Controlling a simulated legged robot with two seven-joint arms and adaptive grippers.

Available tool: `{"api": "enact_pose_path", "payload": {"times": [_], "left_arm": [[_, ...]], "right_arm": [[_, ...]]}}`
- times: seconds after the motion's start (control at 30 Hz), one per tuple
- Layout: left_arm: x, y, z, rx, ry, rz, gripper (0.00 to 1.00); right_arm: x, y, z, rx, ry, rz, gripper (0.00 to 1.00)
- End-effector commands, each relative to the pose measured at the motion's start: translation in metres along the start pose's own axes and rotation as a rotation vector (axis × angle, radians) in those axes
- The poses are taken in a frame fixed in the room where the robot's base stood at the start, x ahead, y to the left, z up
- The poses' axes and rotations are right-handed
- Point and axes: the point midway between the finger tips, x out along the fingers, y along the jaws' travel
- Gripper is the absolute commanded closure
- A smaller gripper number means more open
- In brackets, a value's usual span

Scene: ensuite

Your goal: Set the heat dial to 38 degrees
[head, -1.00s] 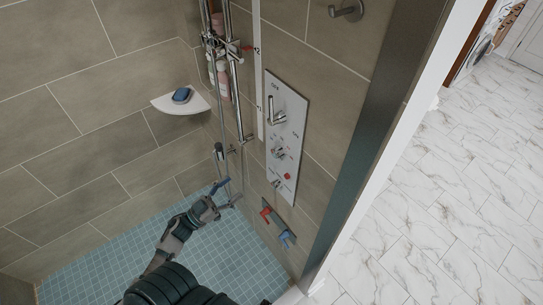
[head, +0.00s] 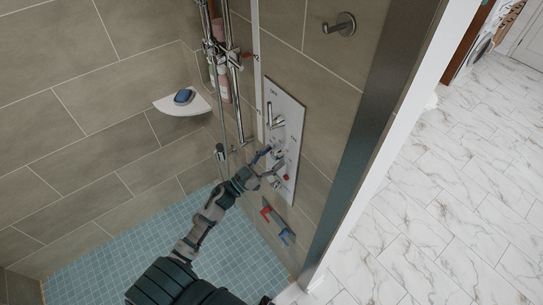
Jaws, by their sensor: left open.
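A pale control panel (head: 291,125) is fixed to the tiled shower wall. It has a chrome lever (head: 273,119) near its top, a round chrome dial (head: 279,153) around its middle and a red button (head: 286,177) lower down. The dial looks like the heat dial, but its markings are too small to read. My left gripper (head: 268,166) is open in front of the panel's lower left, its fingers spread close to the dial. It partly hides the panel's lower part, and I cannot tell if it touches the dial. My right gripper is not in view.
Red and blue handles (head: 278,224) stick out of the wall below the panel. A chrome shower rail (head: 235,90) stands left of the panel, and a corner shelf (head: 183,106) holds a blue item. A wall hook (head: 340,25) is above. The blue-tiled floor is clear.

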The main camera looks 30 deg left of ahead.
Motion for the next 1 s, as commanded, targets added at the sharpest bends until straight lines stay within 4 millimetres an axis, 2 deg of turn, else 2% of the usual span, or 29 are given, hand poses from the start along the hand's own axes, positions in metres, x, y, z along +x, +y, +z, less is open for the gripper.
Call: {"api": "enact_pose_path", "payload": {"times": [0.27,0.5,0.77,1.0], "left_arm": [[0.0005,-0.0017,0.0004,-0.001,0.001,-0.001,0.37],[0.0003,-0.0019,0.0004,-0.001,0.001,-0.001,0.97],[0.0002,-0.0027,0.0002,0.011,0.000,0.003,0.97],[0.0005,-0.0039,-0.0003,0.102,-0.005,0.040,0.97]], "right_arm": [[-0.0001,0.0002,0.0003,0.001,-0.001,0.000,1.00],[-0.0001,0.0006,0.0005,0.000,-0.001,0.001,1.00],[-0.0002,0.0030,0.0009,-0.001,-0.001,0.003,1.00],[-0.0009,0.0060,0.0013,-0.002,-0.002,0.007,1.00]]}}
